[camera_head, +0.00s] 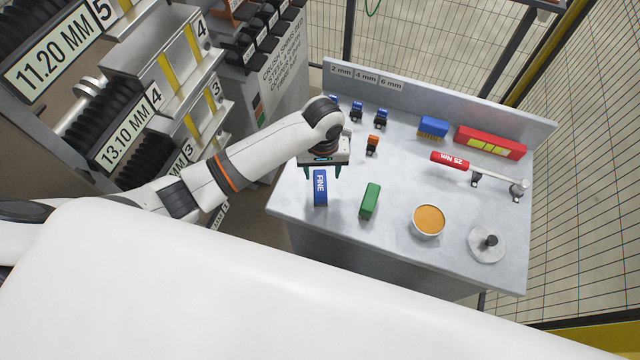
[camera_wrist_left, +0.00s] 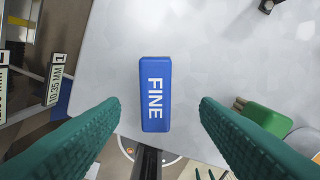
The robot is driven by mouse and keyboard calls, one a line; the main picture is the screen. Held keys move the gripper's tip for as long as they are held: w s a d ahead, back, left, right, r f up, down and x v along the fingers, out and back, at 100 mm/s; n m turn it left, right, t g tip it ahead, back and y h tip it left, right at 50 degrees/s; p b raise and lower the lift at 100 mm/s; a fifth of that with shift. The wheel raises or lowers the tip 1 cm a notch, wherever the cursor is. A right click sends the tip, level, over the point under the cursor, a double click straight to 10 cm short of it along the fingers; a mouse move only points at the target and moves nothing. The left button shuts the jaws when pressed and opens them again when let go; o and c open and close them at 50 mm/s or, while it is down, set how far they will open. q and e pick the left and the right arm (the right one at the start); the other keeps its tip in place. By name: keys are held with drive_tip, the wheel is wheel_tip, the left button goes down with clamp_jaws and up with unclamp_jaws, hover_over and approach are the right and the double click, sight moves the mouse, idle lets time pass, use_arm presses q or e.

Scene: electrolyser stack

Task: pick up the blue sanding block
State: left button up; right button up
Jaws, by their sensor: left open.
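The blue sanding block (camera_head: 320,188) is marked FINE and lies near the left edge of the grey workbench (camera_head: 340,228). My left gripper (camera_head: 322,172) is open and empty, just above and behind the block in the head view. In the left wrist view the blue block (camera_wrist_left: 155,94) lies between the two green fingers, further off than the fingertips, with clear gaps on both sides. The fingers do not touch it. My right gripper is not in view.
A green block (camera_head: 370,201) lies right of the blue one, then an orange-filled bowl (camera_head: 427,221) and a round disc (camera_head: 487,244). A red-handled torque wrench (camera_head: 450,161), a red case (camera_head: 489,142) and small blue and orange pieces stand further back.

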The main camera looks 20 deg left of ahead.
sight(320, 184)
use_arm(q)
drive_tip(key=f, duration=0.3)
drive_tip(key=s+f+p, duration=0.1)
drive_tip(key=f, duration=0.1)
drive_tip(key=shift+a+f, duration=0.15)
drive_tip(key=shift+f, duration=0.2)
drive_tip(key=shift+w+f, duration=0.1)
drive_tip(key=shift+f, duration=0.2)
drive_tip(key=shift+c, duration=0.6)
drive_tip(key=c, duration=1.1)
wheel_tip(320, 184, up, 10)
drive_tip(key=shift+r+b, duration=0.1)
drive_tip(key=shift+b, duration=0.2)
